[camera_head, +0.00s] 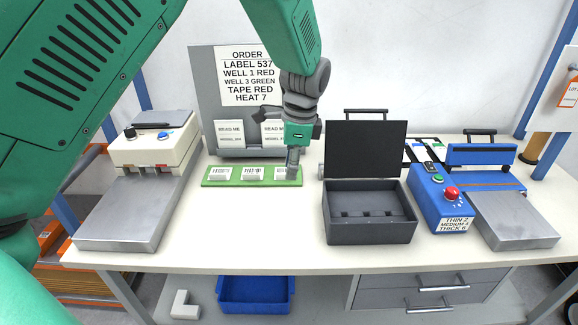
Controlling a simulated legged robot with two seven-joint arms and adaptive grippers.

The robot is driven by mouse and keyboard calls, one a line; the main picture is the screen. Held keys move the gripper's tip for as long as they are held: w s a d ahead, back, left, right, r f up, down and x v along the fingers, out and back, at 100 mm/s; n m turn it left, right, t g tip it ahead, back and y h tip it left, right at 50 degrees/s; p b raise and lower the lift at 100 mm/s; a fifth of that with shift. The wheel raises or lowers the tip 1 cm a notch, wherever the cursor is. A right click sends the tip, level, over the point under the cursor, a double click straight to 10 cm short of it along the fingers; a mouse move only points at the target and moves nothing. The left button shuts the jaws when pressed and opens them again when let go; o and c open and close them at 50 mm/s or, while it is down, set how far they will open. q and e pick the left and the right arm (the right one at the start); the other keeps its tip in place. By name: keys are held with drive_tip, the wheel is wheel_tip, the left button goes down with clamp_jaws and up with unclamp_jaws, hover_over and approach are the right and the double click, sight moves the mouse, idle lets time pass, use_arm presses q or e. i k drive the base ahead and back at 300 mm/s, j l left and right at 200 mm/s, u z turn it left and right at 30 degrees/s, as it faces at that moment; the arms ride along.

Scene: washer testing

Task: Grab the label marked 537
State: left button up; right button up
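Three small white label blocks stand in a row on a green tray (210,184): a left one (221,174), a middle one (252,174) and a right one (281,174). Their printed marks are too small to read surely, so I cannot tell which is 537. My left gripper (293,168) points down at the right end of the tray, over or beside the right label and partly covering it. Its fingers show edge-on, so I cannot tell whether they are open, or whether they touch the label. My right gripper is not in view.
An order board (205,80) reading "LABEL 537" stands behind the tray. A white machine with a metal plate (130,212) is at left. An open dark case (370,232) and a blue control box (432,200) are at right. The table front is clear.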

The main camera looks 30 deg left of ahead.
sight(280, 172)
drive_tip(key=i+j, duration=0.65)
drive_tip(key=i, duration=0.1)
